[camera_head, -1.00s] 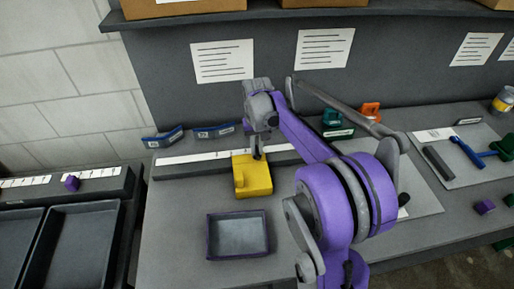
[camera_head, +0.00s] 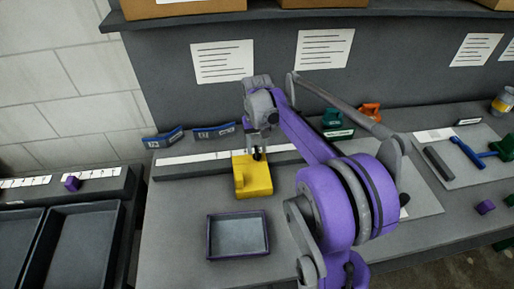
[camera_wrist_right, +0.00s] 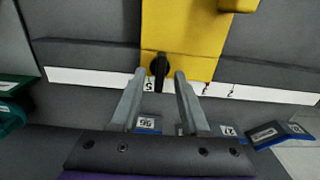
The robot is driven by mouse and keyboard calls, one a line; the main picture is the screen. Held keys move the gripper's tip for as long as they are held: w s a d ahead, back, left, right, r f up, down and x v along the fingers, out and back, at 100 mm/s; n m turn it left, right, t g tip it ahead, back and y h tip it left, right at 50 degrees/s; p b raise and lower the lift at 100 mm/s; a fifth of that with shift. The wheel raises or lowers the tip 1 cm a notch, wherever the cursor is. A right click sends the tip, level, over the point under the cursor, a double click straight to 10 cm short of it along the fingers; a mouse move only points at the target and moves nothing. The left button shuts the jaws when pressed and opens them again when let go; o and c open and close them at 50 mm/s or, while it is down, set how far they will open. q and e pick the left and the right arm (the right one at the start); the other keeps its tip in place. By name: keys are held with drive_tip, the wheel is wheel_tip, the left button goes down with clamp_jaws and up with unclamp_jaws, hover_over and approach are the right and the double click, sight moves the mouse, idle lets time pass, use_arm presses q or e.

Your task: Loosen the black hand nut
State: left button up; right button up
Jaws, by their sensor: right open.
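The black hand nut (camera_wrist_right: 159,68) sits on the near end of a yellow block (camera_wrist_right: 185,28) in the right wrist view. In the head view the nut (camera_head: 257,154) is a small dark spot at the top of the yellow block (camera_head: 254,180), which rests against the white-marked strip. My right gripper (camera_wrist_right: 160,78) is open, its two grey fingers on either side of the nut with gaps beside it. In the head view the right gripper (camera_head: 257,146) is above the block's back edge. My left gripper is in neither view.
A purple-rimmed tray (camera_head: 238,254) lies in front of the block. Blue label holders (camera_head: 213,132) stand behind the strip (camera_head: 190,159). Green (camera_head: 334,119) and orange (camera_head: 370,112) items stand at the back right. A blue-handled tool (camera_head: 467,152) lies on the right mat.

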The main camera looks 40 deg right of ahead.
sight(257, 150)
wheel_tip(257, 150, up, 10)
drive_tip(key=shift+p, duration=0.3)
idle(0.4)
